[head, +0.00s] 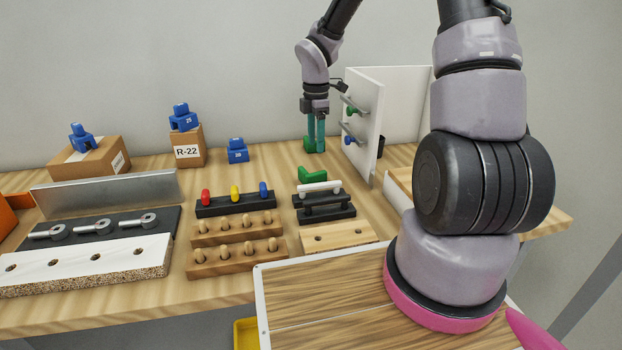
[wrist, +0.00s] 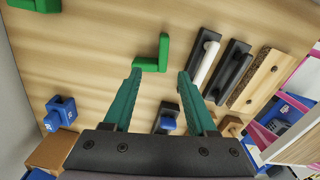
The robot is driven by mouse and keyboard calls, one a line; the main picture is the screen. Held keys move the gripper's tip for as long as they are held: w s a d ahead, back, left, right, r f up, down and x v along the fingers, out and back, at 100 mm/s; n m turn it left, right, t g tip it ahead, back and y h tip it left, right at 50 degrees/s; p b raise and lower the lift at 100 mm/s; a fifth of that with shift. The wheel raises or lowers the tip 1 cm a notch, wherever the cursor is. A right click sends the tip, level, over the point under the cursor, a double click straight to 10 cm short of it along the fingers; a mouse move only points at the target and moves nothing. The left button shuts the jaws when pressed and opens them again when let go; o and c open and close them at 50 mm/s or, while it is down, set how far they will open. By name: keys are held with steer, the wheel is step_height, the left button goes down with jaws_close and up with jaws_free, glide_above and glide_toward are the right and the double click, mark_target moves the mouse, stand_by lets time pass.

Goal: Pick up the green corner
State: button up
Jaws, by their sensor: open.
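A green L-shaped corner (head: 312,176) lies flat on the wooden bench, behind the white and black handles. In the wrist view the green corner (wrist: 163,52) appears just beyond the fingertips, in line with the gap between them. My gripper (head: 317,150) points down, open and empty, a little behind this corner. Its two teal fingers (wrist: 160,74) are spread apart with nothing between them. A second green piece (head: 309,144) is beside the fingers and partly hidden by them. A green piece (wrist: 36,4) is also cut off at the wrist view's top left.
A white upright panel (head: 362,125) with handles stands close to the right of my gripper. In front are a handle rack (head: 325,205) and a rack with coloured pegs (head: 235,203). A blue block (head: 237,150) is to the left. Bare bench lies between.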

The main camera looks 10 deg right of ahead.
mark_target(316, 173)
step_height(316, 173, down, 6)
steer(key=shift+a+r, duration=0.1)
steer(key=shift+a, duration=0.05)
steer(key=shift+s+f, duration=0.15)
steer(key=shift+f, duration=1.25)
steer(key=shift+s+f, duration=0.15)
steer(key=shift+f, duration=1.2)
steer(key=shift+c, duration=0.3)
jaws_close()
